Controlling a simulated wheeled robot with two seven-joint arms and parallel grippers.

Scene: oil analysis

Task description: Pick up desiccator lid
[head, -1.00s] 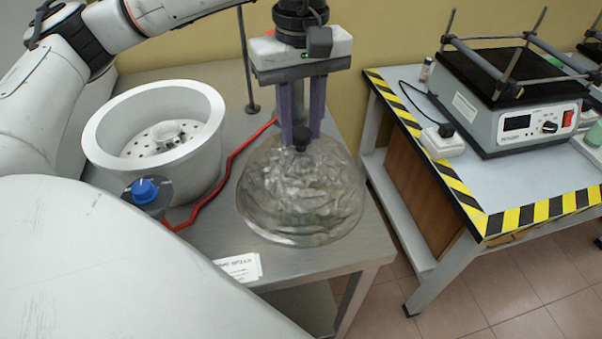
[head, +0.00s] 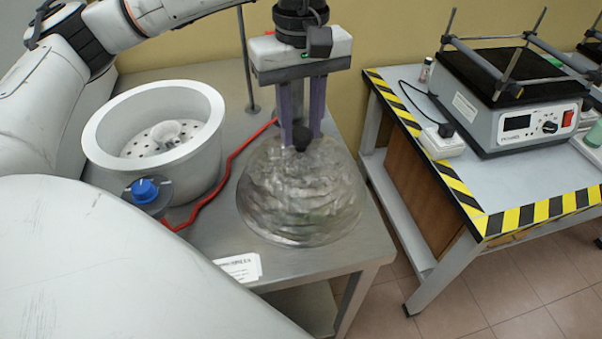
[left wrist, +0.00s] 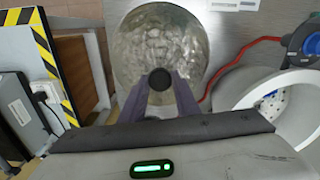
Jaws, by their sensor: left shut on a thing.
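The desiccator lid (head: 300,195) is a clear glass dome with a dark knob (head: 302,137) on top. It is at the right part of the steel table; I cannot tell whether its rim touches the surface. My left gripper (head: 301,132) points down from above, with its purple fingers shut on the knob. The left wrist view also shows the lid (left wrist: 160,45) with the knob (left wrist: 160,79) between the fingertips. The desiccator base (head: 155,135), a white round bowl with a perforated plate inside, stands open to the left. My right gripper is not in view.
A red tube (head: 225,170) runs between bowl and lid. A blue-knobbed valve (head: 145,191) sits at the bowl's front. A paper label (head: 240,267) lies near the table's front edge. A stand rod rises behind. A second table with a hotplate device (head: 515,95) is at the right.

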